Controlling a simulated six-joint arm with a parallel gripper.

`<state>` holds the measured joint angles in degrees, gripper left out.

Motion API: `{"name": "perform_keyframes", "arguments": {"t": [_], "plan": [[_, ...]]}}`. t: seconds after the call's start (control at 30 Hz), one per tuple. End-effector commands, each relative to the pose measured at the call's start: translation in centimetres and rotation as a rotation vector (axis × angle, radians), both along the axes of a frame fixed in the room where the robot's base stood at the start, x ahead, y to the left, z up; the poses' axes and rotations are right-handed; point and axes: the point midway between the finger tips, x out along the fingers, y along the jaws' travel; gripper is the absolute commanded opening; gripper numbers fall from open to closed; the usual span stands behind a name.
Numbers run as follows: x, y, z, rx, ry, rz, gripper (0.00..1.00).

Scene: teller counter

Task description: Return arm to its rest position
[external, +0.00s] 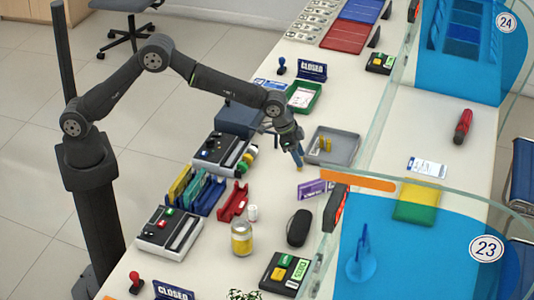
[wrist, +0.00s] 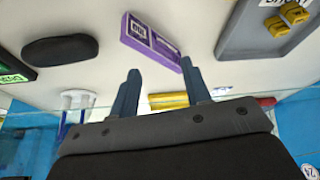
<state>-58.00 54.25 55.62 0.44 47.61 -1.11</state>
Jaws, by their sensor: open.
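My gripper (external: 298,158) hangs over the counter, between the grey tray and the black device with coloured buttons, pointing down. In the wrist view its two blue-grey fingers (wrist: 160,85) stand apart with nothing between them. My dark arm reaches from its column at the left, bent up at the elbow and down toward the counter. The fingers look clear of the counter top, though the exact height is hard to tell.
A grey tray (external: 348,143) with yellow items lies right of my gripper. A purple box (external: 311,189), black case (external: 299,228) and jar (external: 242,239) stand nearer the camera. A black button device (external: 222,153) lies left. Glass panels (external: 385,110) line the counter's right side.

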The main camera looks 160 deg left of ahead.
Motion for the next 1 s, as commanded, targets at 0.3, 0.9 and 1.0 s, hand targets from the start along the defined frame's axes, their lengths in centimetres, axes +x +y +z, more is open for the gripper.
{"name": "perform_keyframes", "arguments": {"t": [0.3,0.9,1.0], "plan": [[2.1,-6.1,-0.1,-0.001,0.000,-0.072,0.43],[2.9,-10.3,-0.3,0.000,0.000,-0.120,0.43],[2.9,-10.3,-0.3,0.000,0.000,-0.120,0.45]]}}
